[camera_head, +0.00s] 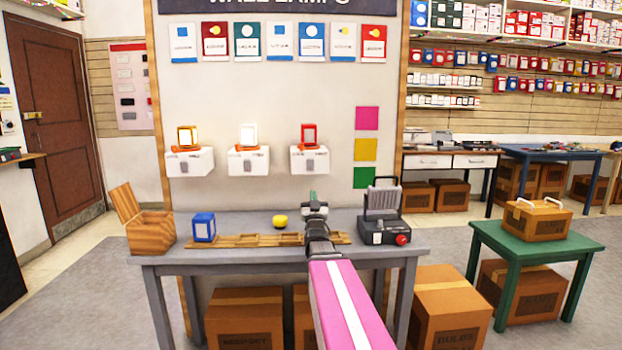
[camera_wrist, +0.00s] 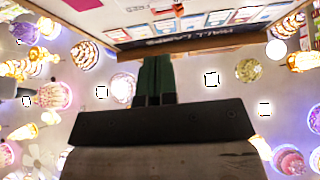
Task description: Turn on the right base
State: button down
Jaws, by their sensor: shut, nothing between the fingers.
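Three white bases are fixed on the wall panel in the head view. The right base (camera_head: 309,161) carries a red-framed lamp (camera_head: 309,135) whose pane looks pale and not glowing. The left base (camera_head: 190,162) carries an orange lamp (camera_head: 188,136) that glows. The middle base (camera_head: 249,161) carries a white lamp (camera_head: 249,135) that looks bright. My gripper (camera_head: 312,195) is below the right base in the picture, over the back of the grey table. In the wrist view its dark green fingers (camera_wrist: 155,72) are together and empty, pointing up.
The grey table (camera_head: 400,249) holds a wooden box (camera_head: 146,226), a blue cube lamp (camera_head: 204,227), a yellow knob-like thing (camera_head: 280,221), a wooden rail (camera_head: 232,241) and a grey device with a red button (camera_head: 383,219). A green side table (camera_head: 500,238) stands right. Chandeliers fill the wrist view.

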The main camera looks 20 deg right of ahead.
aim_at(310, 169)
jog(key=x, duration=0.4)
jog(key=f+x, duration=0.1)
jog(key=x, duration=0.3)
jog(key=w+x, duration=0.1)
jog(key=x, duration=0.3)
jog(key=shift+w+d+f, duration=0.2)
jog(key=shift+f, duration=0.1)
jog(key=shift+w+d, duration=0.15)
jog(key=shift+w, duration=0.35)
jog(key=shift+f, duration=0.1)
jog(key=shift+w+d+f, duration=0.1)
jog(key=shift+w, duration=0.25)
jog(key=shift+s, duration=0.1)
